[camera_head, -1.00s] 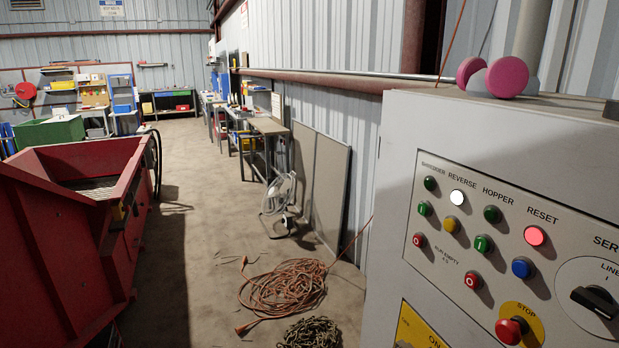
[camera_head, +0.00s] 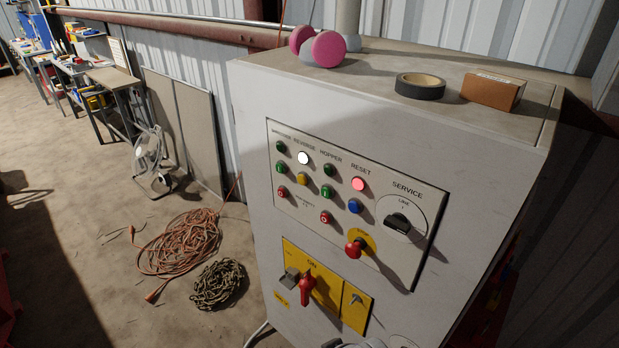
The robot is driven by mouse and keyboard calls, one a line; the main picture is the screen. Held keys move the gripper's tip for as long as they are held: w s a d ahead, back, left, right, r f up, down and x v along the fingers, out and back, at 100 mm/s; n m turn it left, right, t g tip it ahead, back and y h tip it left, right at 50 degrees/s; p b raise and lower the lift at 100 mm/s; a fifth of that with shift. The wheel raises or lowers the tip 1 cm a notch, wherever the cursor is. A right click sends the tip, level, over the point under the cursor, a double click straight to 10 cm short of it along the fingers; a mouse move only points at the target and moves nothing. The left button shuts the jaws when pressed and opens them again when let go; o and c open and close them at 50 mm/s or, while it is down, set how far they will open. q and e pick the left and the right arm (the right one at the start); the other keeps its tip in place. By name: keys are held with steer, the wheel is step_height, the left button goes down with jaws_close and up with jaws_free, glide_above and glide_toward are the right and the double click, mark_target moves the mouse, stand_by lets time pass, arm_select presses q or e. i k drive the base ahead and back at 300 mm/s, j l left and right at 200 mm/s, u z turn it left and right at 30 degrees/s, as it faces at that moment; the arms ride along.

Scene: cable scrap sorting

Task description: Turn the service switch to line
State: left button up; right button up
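The service switch (camera_head: 398,222) is a black knob on a round pale dial at the right end of the control panel (camera_head: 437,210). The word SERVICE stands above the dial, and LINE with a small tick is at its top. The knob's grip appears to lie roughly crosswise, not in line with the tick; its exact angle is hard to tell. Other dial markings are not readable. Neither gripper can be identified in the head view. A grey rounded shape is cut off at the bottom edge, and I cannot tell what it is.
The grey cabinet (camera_head: 255,120) bears lit white and red buttons, a red stop button (camera_head: 355,248) left below the switch, and a red rotary handle (camera_head: 307,288). Black tape (camera_head: 420,87) and a cardboard box (camera_head: 492,92) lie on top. An orange cable (camera_head: 180,245) and chain (camera_head: 218,284) lie on the floor.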

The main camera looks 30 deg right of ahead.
mark_target(397, 222)
steer(key=l+z, duration=0.2)
steer(key=z, duration=0.2)
steer(key=l+z, duration=0.15)
steer(key=z, duration=0.3)
steer(key=i+l+z, duration=0.1)
steer(key=z, duration=0.3)
